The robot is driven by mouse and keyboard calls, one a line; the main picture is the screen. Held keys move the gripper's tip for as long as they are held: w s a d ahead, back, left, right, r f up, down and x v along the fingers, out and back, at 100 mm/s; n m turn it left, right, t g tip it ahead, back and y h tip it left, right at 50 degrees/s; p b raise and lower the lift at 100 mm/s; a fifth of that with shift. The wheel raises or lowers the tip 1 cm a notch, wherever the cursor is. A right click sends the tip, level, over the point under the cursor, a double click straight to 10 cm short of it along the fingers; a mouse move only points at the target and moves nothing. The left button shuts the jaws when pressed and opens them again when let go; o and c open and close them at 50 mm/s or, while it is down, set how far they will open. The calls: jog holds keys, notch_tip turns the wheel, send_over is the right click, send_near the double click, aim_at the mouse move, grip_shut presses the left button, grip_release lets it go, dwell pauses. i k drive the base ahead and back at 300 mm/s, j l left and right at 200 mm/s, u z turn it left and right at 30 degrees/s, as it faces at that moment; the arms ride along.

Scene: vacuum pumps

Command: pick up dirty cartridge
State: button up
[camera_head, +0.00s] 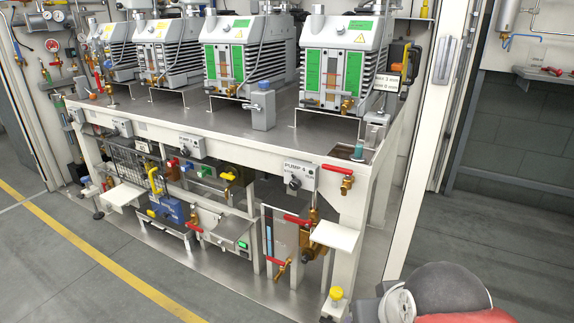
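I cannot tell for sure which thing is the dirty cartridge. A small teal and grey cylinder (358,153) stands at the right front corner of the pump bench (210,115), beside a dark recess in the top. A grey upright block with a blue cap (263,106) stands on the bench between two pumps. A part of my arm shows at the bottom right, in front of the bench and apart from it. My gripper's fingers are not in view.
Several pumps stand in a row on the bench; the right one (345,62) has green panels. Red-handled valves (338,170) and a box labelled PUMP (299,176) stick out in front. A white post rises at the right. Grey floor with a yellow line (100,258) is clear at the left.

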aim_at(307, 256)
jog(key=i+j+z, duration=0.15)
jog(key=j, duration=0.2)
jog(key=i+j+z, duration=0.15)
jog(key=j, duration=0.2)
jog(key=i+j+z, duration=0.1)
jog(key=j, duration=0.25)
jog(key=i, duration=0.1)
